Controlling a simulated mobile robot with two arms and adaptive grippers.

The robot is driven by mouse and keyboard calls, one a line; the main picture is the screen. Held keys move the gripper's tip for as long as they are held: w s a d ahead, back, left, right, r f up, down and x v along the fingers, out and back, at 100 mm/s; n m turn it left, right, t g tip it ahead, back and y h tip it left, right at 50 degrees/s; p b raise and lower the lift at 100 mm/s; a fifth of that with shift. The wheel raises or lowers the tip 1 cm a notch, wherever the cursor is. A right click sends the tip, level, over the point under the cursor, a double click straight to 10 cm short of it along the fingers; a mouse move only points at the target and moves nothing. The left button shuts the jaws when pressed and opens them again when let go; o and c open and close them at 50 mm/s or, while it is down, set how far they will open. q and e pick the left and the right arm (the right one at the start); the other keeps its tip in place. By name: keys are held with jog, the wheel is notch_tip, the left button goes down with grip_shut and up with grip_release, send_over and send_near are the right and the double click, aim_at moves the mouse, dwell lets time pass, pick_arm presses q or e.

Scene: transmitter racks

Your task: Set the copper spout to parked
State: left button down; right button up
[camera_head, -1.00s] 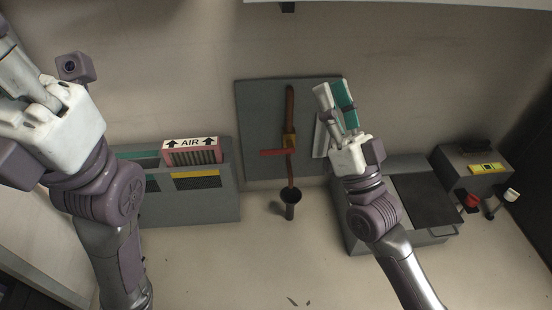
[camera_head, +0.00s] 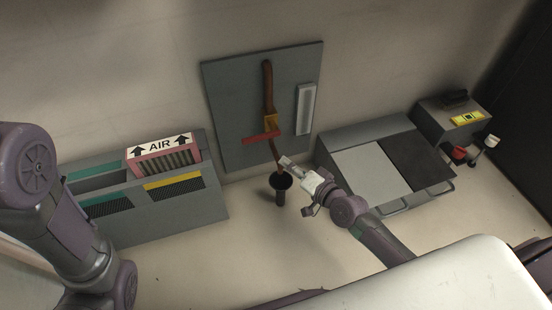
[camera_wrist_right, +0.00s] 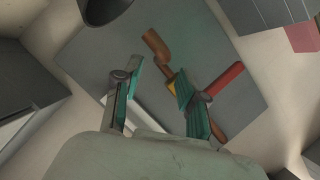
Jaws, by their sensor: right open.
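The copper spout (camera_head: 278,156) hangs below a brass-coloured valve (camera_head: 271,122) with a red lever (camera_head: 262,137) on a grey wall panel (camera_head: 230,110). Its lower end points toward a black funnel (camera_head: 281,181). My right gripper (camera_head: 286,161) is just right of the spout's lower part. In the right wrist view my right gripper (camera_wrist_right: 157,70) is open with green-padded fingers. The spout's end (camera_wrist_right: 156,45) shows between and beyond the fingertips, and I see no contact. My left gripper is out of view; only my left arm shows.
A grey rack with a pink AIR filter (camera_head: 164,158) stands at left. A grey cabinet (camera_head: 370,172) with a dark top section stands at right, beyond it a box with a yellow label (camera_head: 468,118). A pale bar (camera_head: 306,108) is on the panel. Floor in front is partly clear.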

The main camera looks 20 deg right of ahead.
aim_at(277, 154)
jog(key=b+x, duration=0.1)
jog(key=x, duration=0.4)
jog(key=shift+f+b, duration=0.15)
jog(key=shift+b, duration=0.25)
jog(key=shift+x, duration=0.75)
grip_shut()
